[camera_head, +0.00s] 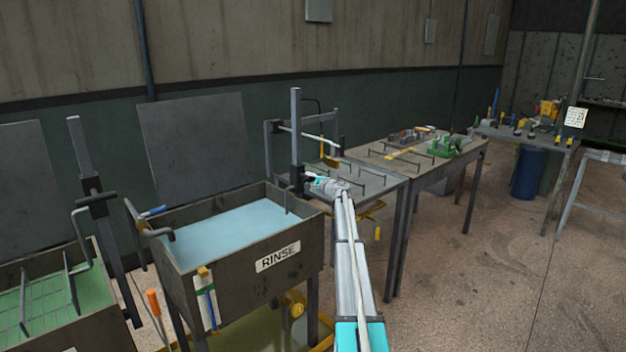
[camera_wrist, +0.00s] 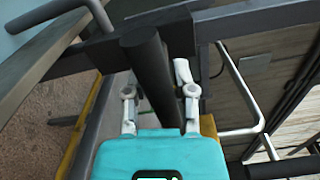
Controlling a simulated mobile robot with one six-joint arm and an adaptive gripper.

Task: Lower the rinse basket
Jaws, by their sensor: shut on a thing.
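The grey rinse tank (camera_head: 235,285) with a RINSE sign holds pale blue liquid (camera_head: 225,230). No basket mesh shows above that liquid. A dark upright post (camera_head: 296,130) stands at the tank's right end, and a dark bent rod (camera_head: 287,198) reaches from it down over the liquid. My gripper (camera_head: 312,182) is at this post, near the tank rim. In the wrist view, my gripper (camera_wrist: 158,98) has its two pale fingers on either side of a thick dark round handle (camera_wrist: 150,65) and is shut on it.
A green-filled tank (camera_head: 105,320) with its own post (camera_head: 92,200) stands at left. Grey benches with rods and tools (camera_head: 405,160) stand right of my gripper. A blue barrel (camera_head: 528,172) stands farther off. Open floor (camera_head: 480,270) lies at right.

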